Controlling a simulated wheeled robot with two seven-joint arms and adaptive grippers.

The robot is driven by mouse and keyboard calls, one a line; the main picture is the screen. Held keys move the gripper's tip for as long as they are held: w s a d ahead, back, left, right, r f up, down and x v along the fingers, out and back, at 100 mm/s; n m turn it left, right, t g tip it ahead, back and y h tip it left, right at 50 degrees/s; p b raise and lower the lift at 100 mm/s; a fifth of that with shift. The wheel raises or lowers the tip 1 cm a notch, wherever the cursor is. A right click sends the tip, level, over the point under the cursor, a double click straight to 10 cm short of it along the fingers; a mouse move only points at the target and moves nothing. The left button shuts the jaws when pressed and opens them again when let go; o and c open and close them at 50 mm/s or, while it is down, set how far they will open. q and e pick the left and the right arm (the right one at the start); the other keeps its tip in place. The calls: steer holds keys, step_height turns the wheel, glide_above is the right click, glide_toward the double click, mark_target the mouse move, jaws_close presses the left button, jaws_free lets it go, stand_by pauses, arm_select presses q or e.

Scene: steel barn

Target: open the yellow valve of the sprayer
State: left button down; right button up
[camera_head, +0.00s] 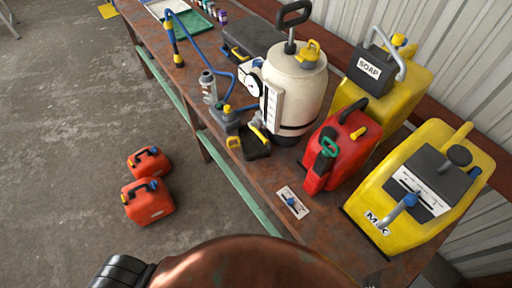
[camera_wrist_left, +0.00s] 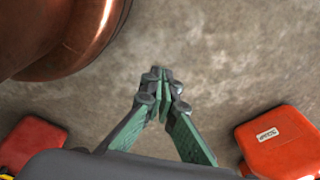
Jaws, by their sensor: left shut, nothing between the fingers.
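The sprayer is a cream-white tank (camera_head: 295,85) with a black pump handle (camera_head: 291,22), standing upright on the workbench. A yellow fitting (camera_head: 309,51) sits on its top at the right. A blue hose (camera_head: 217,65) runs on its left side, with a yellow-and-black wand end (camera_head: 176,45). A small yellow part (camera_head: 227,109) shows on the grey fitting left of the tank. I cannot tell for sure which yellow part is the valve. In the left wrist view my left gripper (camera_wrist_left: 162,85) is shut and empty above the floor, away from the sprayer. My right gripper is not in view.
Red jerrycan (camera_head: 337,143) and yellow canisters (camera_head: 440,160) crowd the bench (camera_head: 265,178) right of the sprayer. A black-and-yellow box (camera_head: 254,144) stands at its front. Two orange-red canisters (camera_head: 148,201) stand on the floor at left. The floor (camera_head: 70,130) is otherwise mostly clear.

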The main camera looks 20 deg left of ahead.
arm_select(q)
steer(key=w+a+r+m+t+y+b, duration=0.1)
steer(key=w+a+r+m+t+b, duration=0.25)
steer(key=w+r, duration=0.95)
steer(key=w+a+r+m+t+y+b, duration=0.15)
steer(key=w+r+m+t+b, duration=0.3)
steer(key=w+r, duration=0.9)
steer(key=w+a+r+m+t+y+b, duration=0.1)
steer(key=w+a+r+m+t+b, duration=0.3)
steer(key=w+r, duration=0.95)
steer(key=w+d+r+m+t+h+b, duration=0.1)
steer(key=w+d+r+m+t+h, duration=0.35)
steer(key=d+r+m+t, duration=0.45)
steer(key=s+d+r+m+g+h, duration=0.1)
steer(key=d+r+m+h, duration=0.3)
steer(key=m, duration=0.6)
steer(key=s+d+r+m+g+h, duration=0.1)
steer(key=s+d+r+m+h, duration=0.1)
steer(key=d+r+m+h, duration=0.2)
steer(key=d+m+h, duration=0.3)
steer(key=m+h, duration=0.3)
steer(key=m, duration=0.1)
steer(key=shift+d+g, duration=0.3)
steer(key=shift+d, duration=0.1)
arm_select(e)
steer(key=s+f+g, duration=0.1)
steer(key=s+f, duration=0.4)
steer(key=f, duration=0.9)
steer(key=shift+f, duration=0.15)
